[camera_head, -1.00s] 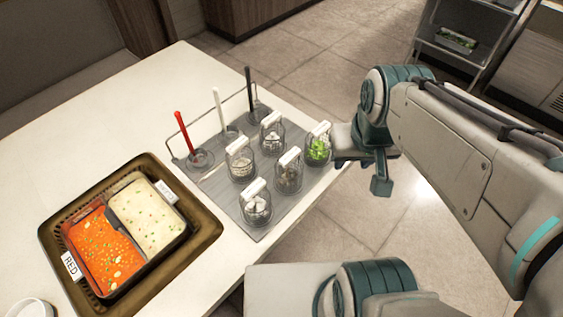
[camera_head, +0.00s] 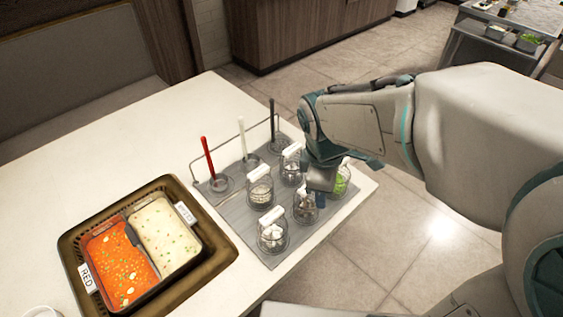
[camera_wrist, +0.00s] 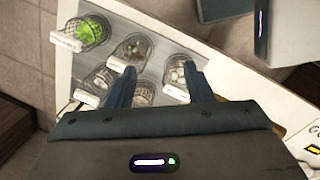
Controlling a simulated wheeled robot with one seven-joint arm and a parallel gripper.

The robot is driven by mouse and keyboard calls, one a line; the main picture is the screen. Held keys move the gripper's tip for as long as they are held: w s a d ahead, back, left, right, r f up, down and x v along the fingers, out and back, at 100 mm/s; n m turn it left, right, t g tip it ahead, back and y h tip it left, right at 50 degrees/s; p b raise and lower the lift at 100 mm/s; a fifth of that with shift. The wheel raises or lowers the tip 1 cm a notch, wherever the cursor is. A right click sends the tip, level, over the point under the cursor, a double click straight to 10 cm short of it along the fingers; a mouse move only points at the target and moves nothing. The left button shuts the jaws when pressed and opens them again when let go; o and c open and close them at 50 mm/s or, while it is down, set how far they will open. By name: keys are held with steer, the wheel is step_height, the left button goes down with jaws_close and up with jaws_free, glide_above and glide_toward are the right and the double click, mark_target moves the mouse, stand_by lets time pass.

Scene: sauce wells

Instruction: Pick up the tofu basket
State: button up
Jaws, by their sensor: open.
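The basket that looks like the tofu basket (camera_head: 272,239) is a round wire basket with white chunks and a white handle tag. It stands at the front corner of the grey tray in the head view, and shows in the wrist view (camera_wrist: 176,77) near the right finger. Another basket at the back also holds pale pieces, so I cannot be certain of the contents. My gripper (camera_head: 318,196) is open and empty, pointing down above the baskets. In the wrist view the fingertips (camera_wrist: 159,71) are spread, between the dark-filled basket and the white-chunk basket.
The grey tray (camera_head: 240,217) holds several baskets, including a dark-filled one (camera_head: 305,212) and a green one (camera_head: 342,184). Red, white and black ladles stand at its back. A brown crate (camera_head: 218,262) with a red and white soup pot is at left. The far-left tabletop is clear.

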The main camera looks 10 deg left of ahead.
mark_target(271, 215)
steer(key=a+f+n+g+y, duration=0.1)
steer(key=a+f+n, duration=0.2)
steer(key=a+n, duration=0.9)
steer(key=f, duration=0.2)
steer(key=f+b, duration=0.1)
steer(key=f, duration=0.5)
steer(key=shift+w+f, duration=0.2)
steer(key=shift+w, duration=0.05)
steer(key=f, duration=0.3)
steer(key=f+b, duration=0.1)
steer(key=f, duration=0.1)
steer(key=shift+w+d+f, duration=0.25)
steer(key=shift+w+f, duration=0.05)
steer(key=shift+w, duration=0.05)
jaws_close()
